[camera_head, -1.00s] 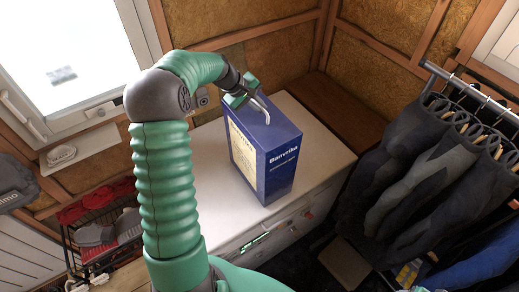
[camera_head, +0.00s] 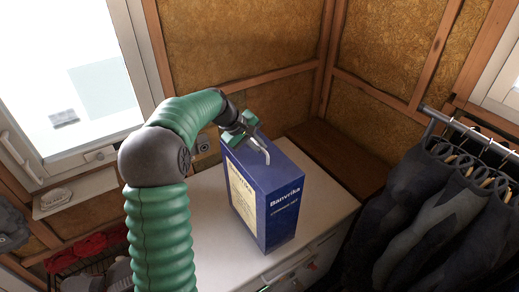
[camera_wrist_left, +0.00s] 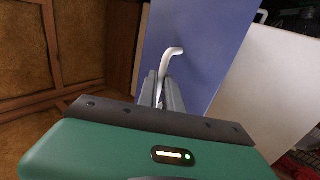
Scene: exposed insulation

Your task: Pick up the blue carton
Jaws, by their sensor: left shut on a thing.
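The blue carton (camera_head: 282,212) stands upright by the white cabinet top (camera_head: 205,215), with a cream panel on one side. It also shows in the left wrist view (camera_wrist_left: 205,45). A pale curved handle (camera_head: 262,148) rises from its top and appears in the left wrist view (camera_wrist_left: 168,60). My left gripper (camera_head: 254,132) is above the carton's top, its fingers (camera_wrist_left: 162,92) shut on the handle. I cannot tell whether the carton's base touches the cabinet; its far underside is hidden. My right gripper is not in view.
Dark garments (camera_head: 425,215) hang from a metal rail (camera_head: 465,125) at the right. A window (camera_head: 70,75) and small shelf (camera_head: 75,192) are at the left. Insulated walls (camera_head: 245,40) close off the back. A brown bench (camera_head: 345,155) lies behind the cabinet.

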